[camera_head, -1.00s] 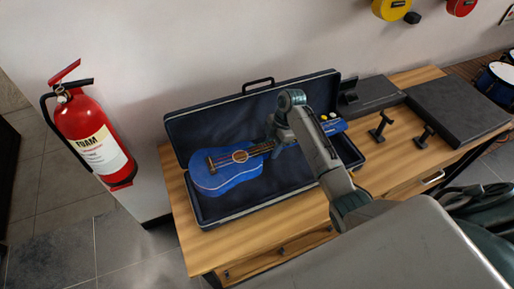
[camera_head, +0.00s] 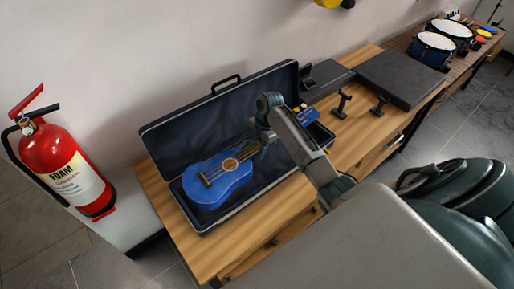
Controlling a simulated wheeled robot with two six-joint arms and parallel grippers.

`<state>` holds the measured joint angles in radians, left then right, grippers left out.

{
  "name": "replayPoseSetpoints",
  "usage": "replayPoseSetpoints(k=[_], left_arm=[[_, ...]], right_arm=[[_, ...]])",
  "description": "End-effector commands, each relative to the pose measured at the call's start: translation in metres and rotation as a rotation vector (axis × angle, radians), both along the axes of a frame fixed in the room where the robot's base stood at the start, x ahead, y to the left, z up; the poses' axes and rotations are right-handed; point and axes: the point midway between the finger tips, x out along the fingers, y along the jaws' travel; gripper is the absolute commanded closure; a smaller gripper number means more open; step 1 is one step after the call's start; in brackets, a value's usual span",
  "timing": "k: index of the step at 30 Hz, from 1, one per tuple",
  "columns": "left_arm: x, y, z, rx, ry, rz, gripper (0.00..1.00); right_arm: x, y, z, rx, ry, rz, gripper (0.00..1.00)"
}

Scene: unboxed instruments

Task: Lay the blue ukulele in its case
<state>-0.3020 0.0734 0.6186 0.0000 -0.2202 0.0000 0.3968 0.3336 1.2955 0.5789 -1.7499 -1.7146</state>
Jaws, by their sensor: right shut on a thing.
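The blue ukulele (camera_head: 217,181) shows in the head view over the bottom half of its open dark case (camera_head: 199,127), strings up, body toward the left end. Its headstock with yellow pegs shows at the right end, past my arm. I cannot tell whether it rests on the lining or hangs just above it. My right gripper (camera_head: 263,141) is shut on the ukulele's neck, and my arm hides part of the neck. The case lies on the wooden table with its lid raised against the wall side. My left gripper is not in view.
A red fire extinguisher (camera_head: 65,168) is left of the table. Right of the case are a dark closed case (camera_head: 400,77) and small black stands (camera_head: 341,105). Drums (camera_head: 433,47) stand at the far right. Bare wood (camera_head: 200,251) shows along the table's front left.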

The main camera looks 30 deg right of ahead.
Motion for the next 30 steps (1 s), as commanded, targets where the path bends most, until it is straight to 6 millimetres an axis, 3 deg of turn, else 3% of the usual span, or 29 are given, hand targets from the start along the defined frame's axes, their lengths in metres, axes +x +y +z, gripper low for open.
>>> replayPoseSetpoints(k=[1,6,15,30], left_arm=[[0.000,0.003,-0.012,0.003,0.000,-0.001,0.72],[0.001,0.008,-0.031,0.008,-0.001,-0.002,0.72],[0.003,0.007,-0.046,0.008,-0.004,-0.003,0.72],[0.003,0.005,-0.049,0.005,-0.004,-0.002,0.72]], right_arm=[[0.000,0.000,-0.012,0.000,-0.001,0.001,0.90],[0.000,0.000,-0.032,0.000,-0.001,0.001,0.90],[0.000,0.000,-0.061,0.000,-0.001,0.000,0.90],[0.001,0.000,-0.068,0.000,-0.001,0.001,0.90]])
